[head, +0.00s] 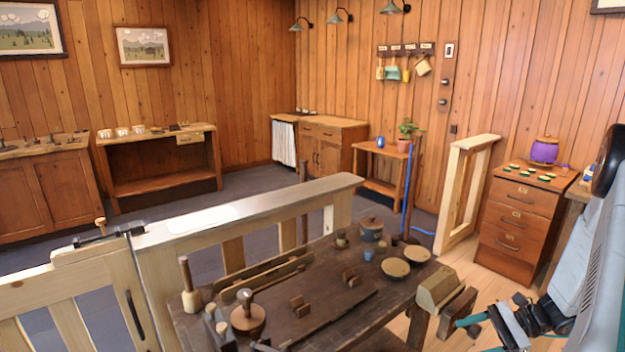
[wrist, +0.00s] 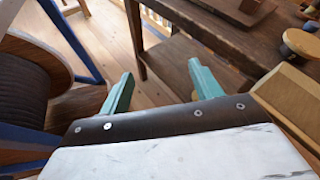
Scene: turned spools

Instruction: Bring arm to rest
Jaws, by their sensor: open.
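My gripper (head: 486,318) is at the lower right of the head view, low beside the right end of the dark workbench (head: 330,312). Its two teal fingers stand wide apart in the wrist view (wrist: 162,88), with nothing between them. My arm comes in from the right edge of the head view and is partly cut off.
A drawer cabinet (head: 520,222) is behind. A large spool (wrist: 35,85) is left in the wrist view.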

